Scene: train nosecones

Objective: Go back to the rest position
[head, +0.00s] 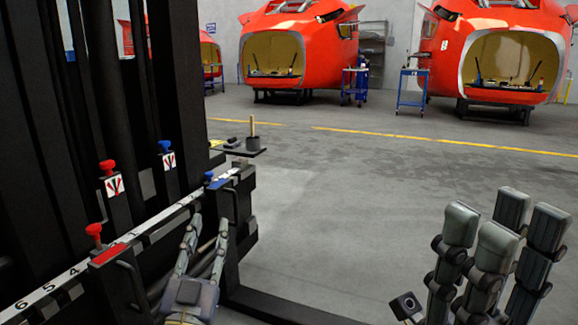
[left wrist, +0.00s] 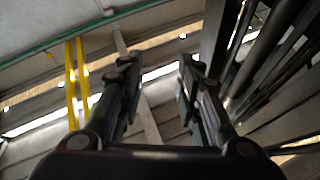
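My left gripper (head: 208,226) is low in the head view, left of centre, beside a black rack (head: 240,205) with a numbered white strip. Its fingers point up and are apart. In the left wrist view the left gripper (left wrist: 155,70) has its two dark fingers spread with a gap between them, and no held object shows there. My right gripper (head: 505,215) is at the lower right of the head view, fingers pointing up with gaps between them. It looks open and empty, over bare floor.
Red and blue knobs (head: 108,167) stick out of the rack at the left. A small dark plate with a peg (head: 252,145) stands at its far end. Red train nosecones (head: 300,50) and blue carts (head: 413,88) stand at the back. The grey floor (head: 380,200) between is clear.

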